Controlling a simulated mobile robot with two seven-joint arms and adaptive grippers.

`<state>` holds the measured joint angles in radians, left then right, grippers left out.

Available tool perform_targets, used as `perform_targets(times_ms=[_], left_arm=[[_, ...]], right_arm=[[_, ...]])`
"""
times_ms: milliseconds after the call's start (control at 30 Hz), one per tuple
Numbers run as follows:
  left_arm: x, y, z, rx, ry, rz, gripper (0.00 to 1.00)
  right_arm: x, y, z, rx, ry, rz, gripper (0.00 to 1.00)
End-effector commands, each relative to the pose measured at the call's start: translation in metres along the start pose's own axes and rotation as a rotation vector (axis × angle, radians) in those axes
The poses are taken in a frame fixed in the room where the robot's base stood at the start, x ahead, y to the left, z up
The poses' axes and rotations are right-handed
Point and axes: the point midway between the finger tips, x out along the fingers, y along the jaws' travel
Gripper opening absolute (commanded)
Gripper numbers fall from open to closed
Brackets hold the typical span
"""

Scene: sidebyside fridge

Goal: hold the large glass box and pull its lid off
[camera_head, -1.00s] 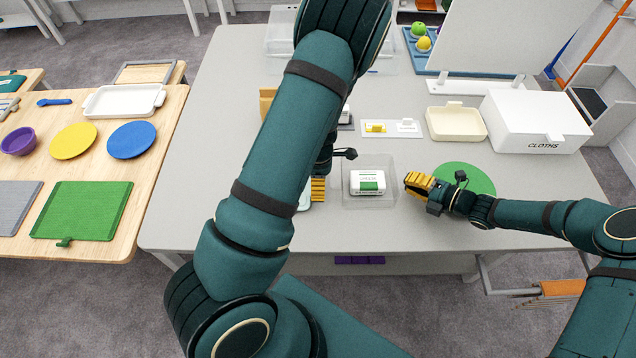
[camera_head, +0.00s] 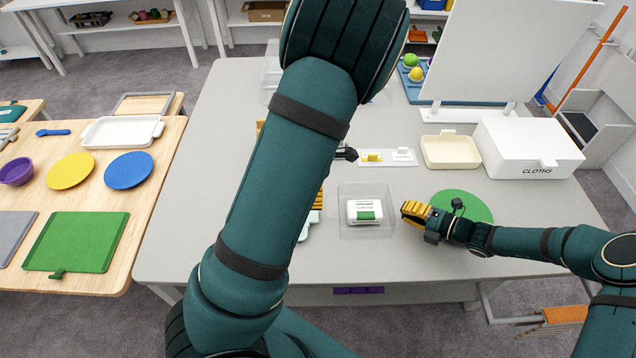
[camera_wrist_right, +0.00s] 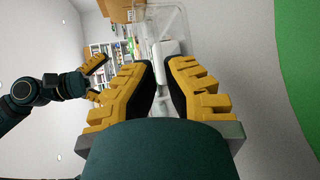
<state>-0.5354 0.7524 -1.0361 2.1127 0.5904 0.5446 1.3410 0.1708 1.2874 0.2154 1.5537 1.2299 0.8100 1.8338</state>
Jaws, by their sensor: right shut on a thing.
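The large glass box (camera_head: 377,190) is clear and stands near the table's front edge. A white container with a green label (camera_head: 365,211) shows inside it. My right gripper (camera_head: 404,212) is at the box's right side, shut on it; whether it grips the wall or the lid's edge I cannot tell. In the right wrist view the fingers (camera_wrist_right: 159,72) meet at the clear box (camera_wrist_right: 176,22). My left gripper is mostly hidden behind my left arm in the head view. In the right wrist view the left gripper (camera_wrist_right: 104,80) shows with its yellow fingers apart, empty.
A green round mat (camera_head: 468,203) lies under my right wrist. A cream tray (camera_head: 450,152) and a white CLOTHS box (camera_head: 527,150) stand behind it. A pale blue item (camera_head: 308,228) lies left of the glass box, partly hidden. The table's front edge is clear.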

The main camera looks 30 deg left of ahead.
Motion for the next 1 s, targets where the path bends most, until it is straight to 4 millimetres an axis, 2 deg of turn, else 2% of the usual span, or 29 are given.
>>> perform_targets(times_ms=[33, 100, 133, 433, 567, 667, 1000], left_arm=[[0.000, 0.000, 0.000, 0.000, 0.000, 0.000, 0.90], [0.000, 0.000, 0.000, 0.000, 0.000, 0.000, 0.90], [0.000, 0.000, 0.000, 0.000, 0.000, 0.000, 0.90], [0.000, 0.000, 0.000, 0.000, 0.000, 0.000, 0.90], [0.000, 0.000, 0.000, 0.000, 0.000, 0.000, 0.90], [0.000, 0.000, 0.000, 0.000, 0.000, 0.000, 0.90], [0.000, 0.000, 0.000, 0.000, 0.000, 0.000, 0.90]], right_arm=[[0.000, 0.000, 0.000, -0.001, 0.000, 0.001, 0.00], [0.000, 0.000, 0.000, -0.001, 0.000, 0.001, 0.28], [0.000, 0.000, 0.000, -0.001, 0.000, 0.001, 0.38], [-0.001, 0.000, 0.000, 0.000, 0.000, 0.000, 0.39], [-0.008, 0.000, 0.001, -0.001, -0.001, -0.001, 0.39], [-0.023, 0.000, 0.001, 0.000, -0.004, -0.001, 0.39], [-0.090, 0.000, 0.001, -0.001, -0.003, -0.001, 0.39]])
